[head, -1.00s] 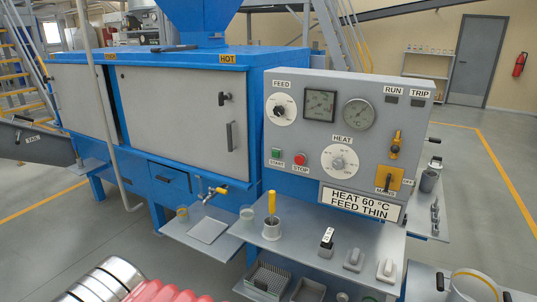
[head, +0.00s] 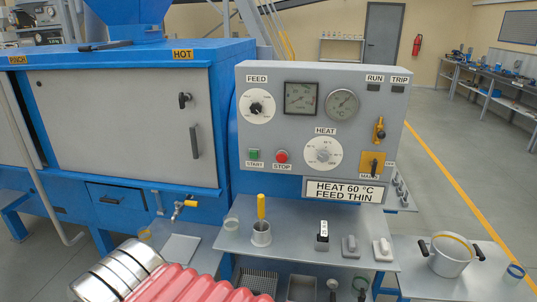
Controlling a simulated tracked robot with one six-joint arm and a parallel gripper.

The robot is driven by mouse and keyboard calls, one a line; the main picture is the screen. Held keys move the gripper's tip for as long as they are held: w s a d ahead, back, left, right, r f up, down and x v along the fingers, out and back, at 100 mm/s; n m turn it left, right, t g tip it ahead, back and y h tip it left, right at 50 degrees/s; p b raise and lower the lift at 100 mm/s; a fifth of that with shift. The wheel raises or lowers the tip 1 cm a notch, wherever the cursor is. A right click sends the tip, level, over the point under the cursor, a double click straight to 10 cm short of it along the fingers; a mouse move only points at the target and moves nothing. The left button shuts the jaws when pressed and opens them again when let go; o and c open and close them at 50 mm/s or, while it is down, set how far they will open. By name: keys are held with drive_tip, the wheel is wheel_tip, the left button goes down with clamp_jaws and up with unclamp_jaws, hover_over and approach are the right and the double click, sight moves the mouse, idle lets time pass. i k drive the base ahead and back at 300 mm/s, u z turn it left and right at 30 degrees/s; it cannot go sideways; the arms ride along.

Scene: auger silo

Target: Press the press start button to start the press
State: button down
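The grey control panel (head: 300,112) faces me on the blue press (head: 130,105). The green start button (head: 254,154) sits at the panel's lower left, above a START label. The red stop button (head: 282,156) is just right of it. Above are the FEED dial (head: 256,106), two gauges and the HEAT dial (head: 323,153). RUN (head: 373,87) and TRIP (head: 398,88) lamps look dark. A yellow MAINS switch plate (head: 372,163) is at lower right. A sign reads "HEAT 60 °C FEED THIN". My gripper is not in view.
A grey shelf (head: 305,236) below the panel holds a metal cup (head: 261,236) with a yellow-handled tool, a glass ring and several small blocks. A pot (head: 453,255) stands on a side table at right. Open floor lies beyond it.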

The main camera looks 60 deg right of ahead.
sight(253, 154)
drive_tip(key=z, duration=0.7)
drive_tip(key=i, duration=0.95)
drive_tip(key=z, duration=0.6)
